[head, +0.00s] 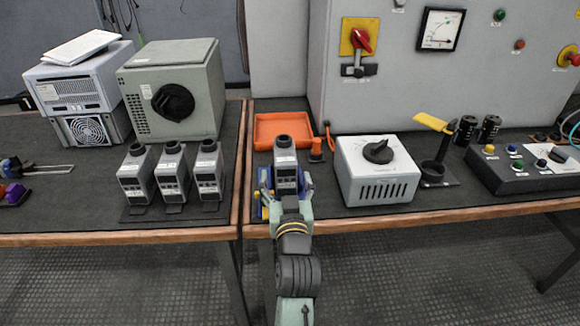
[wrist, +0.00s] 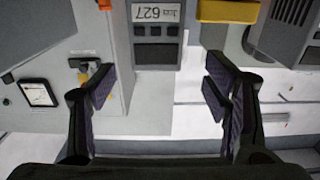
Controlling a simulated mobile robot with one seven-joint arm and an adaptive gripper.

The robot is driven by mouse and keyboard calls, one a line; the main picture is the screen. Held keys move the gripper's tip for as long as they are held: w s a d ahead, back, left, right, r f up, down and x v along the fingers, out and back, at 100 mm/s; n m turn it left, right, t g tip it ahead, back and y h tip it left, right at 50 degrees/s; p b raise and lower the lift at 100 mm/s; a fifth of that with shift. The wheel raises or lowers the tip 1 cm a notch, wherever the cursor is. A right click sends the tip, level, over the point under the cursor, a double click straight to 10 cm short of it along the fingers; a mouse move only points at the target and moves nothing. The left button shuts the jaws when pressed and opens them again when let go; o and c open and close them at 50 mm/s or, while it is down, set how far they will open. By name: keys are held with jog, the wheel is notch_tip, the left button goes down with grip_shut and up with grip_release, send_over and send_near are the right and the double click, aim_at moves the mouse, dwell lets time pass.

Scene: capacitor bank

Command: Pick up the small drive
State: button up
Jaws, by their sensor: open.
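A small grey drive (head: 287,172) with a dark round top stands on the right bench, in front of an orange tray. My gripper (head: 284,192) is right at its near side and hides its lower part. In the wrist view the drive (wrist: 157,38) shows upside down with the label "627", at the top of the picture. The two fingers of my gripper (wrist: 160,88) are spread wide with nothing between the tips. The drive appears centred ahead of them. Three similar drives (head: 172,172) stand in a row on a dark mat on the left bench.
The orange tray (head: 262,131) and a small orange post (head: 316,152) are close behind. A white box with a dial (head: 378,185) stands to the right, a stand with a yellow lever (head: 435,124) beyond it. A gap between benches lies just left.

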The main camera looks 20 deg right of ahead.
aim_at(285, 154)
jog(key=x, duration=0.3)
jog(key=p+x, duration=0.1)
jog(key=x, duration=0.1)
jog(key=shift+w+d+f, duration=0.1)
jog(key=shift+d, duration=0.2)
jog(key=p+x, duration=0.2)
jog(key=x, duration=0.2)
jog(key=shift+w+r, duration=0.15)
jog(key=shift+r, duration=0.05)
jog(key=shift+w+d+f, duration=0.15)
jog(key=shift+w, duration=0.4)
jog(key=shift+c, duration=0.4)
grip_shut()
